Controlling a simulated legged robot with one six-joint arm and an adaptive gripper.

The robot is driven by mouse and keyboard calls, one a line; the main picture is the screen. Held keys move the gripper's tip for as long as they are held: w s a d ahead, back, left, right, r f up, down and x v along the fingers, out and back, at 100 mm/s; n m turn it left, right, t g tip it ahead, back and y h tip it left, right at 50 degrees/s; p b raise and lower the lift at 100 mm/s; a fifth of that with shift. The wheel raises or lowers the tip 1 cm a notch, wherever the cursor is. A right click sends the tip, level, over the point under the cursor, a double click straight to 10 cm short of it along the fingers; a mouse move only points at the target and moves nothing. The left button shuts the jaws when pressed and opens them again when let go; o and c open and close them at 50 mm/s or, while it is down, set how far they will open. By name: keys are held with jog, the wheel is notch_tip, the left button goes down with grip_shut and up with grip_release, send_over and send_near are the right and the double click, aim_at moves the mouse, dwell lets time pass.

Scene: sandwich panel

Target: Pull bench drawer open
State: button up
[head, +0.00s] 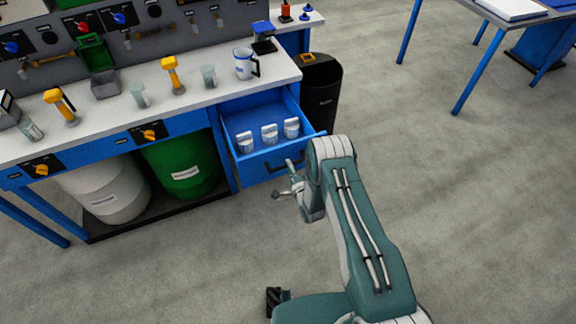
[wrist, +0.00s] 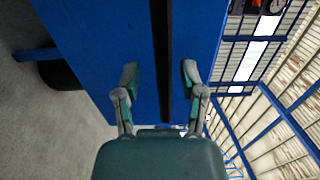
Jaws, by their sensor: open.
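The blue bench drawer (head: 258,158) stands pulled out of the bench's right end in the head view. Several small clear jars with white lids (head: 269,133) stand in it. Its dark handle (head: 284,165) is on the front face, partly hidden by my gripper (head: 290,178). In the wrist view the handle (wrist: 163,50) is a black bar running between the two fingers of my gripper (wrist: 160,75). The fingers are apart, one on each side of the bar, with a visible gap on both sides. The blue drawer front (wrist: 95,45) fills much of that view.
The bench top (head: 205,92) holds yellow-handled tools (head: 172,75), a mug (head: 244,64) and jars. White (head: 105,190) and green (head: 183,165) drums stand below. A black bin (head: 320,95) stands beyond the drawer.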

jog(key=v, duration=1.1)
jog(key=shift+f, duration=0.15)
